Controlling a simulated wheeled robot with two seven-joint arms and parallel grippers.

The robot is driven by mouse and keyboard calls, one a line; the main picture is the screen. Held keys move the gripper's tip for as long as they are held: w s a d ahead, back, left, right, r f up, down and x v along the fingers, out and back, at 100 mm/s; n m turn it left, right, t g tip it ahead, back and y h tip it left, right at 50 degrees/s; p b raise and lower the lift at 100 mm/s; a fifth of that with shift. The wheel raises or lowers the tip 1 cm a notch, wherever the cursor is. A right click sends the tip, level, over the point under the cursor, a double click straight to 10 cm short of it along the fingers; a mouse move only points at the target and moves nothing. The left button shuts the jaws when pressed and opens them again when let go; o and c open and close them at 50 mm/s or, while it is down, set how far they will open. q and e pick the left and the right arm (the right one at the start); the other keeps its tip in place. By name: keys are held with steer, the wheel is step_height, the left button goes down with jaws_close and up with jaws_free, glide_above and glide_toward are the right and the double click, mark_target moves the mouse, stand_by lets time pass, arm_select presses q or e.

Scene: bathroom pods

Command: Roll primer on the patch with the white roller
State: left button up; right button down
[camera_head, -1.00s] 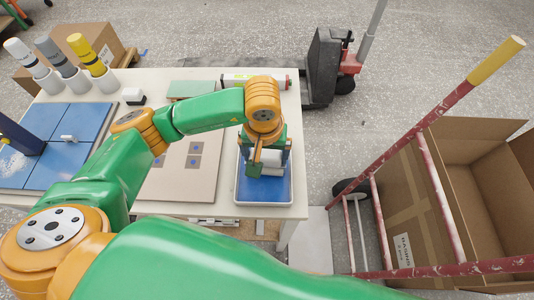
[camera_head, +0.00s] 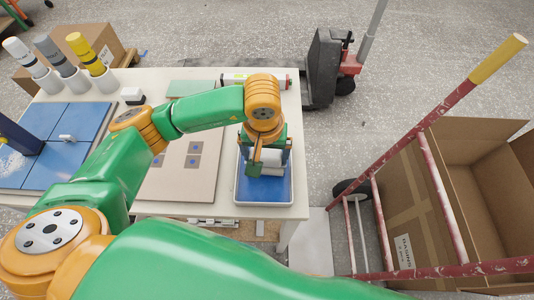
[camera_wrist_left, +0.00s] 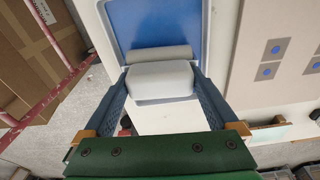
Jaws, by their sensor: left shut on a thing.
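My left gripper (camera_head: 266,153) is over the blue paint tray (camera_head: 264,192) at the right end of the table. It is shut on the white roller, whose white block-shaped grip (camera_wrist_left: 160,78) sits between the fingers in the left wrist view. The pale roller cylinder (camera_wrist_left: 158,53) lies just beyond the grip, over the blue tray floor (camera_wrist_left: 152,20). I cannot tell whether it touches the tray. A beige board (camera_head: 182,180) with grey squares and blue dots lies left of the tray; which spot is the patch is unclear. My right gripper is not in view.
Blue tiles (camera_head: 58,165) lie at the table's left. White, grey and yellow-topped handles stand in cups (camera_head: 76,82) at the back left. A green pad (camera_head: 190,88) and a tube (camera_head: 240,79) lie at the back. A red trolley (camera_head: 430,160) and cardboard box (camera_head: 440,215) stand right of the table.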

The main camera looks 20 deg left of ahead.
arm_select(q)
steer(key=shift+s+f, duration=0.1)
steer(key=shift+r+p, duration=1.85)
steer(key=shift+r, duration=1.7)
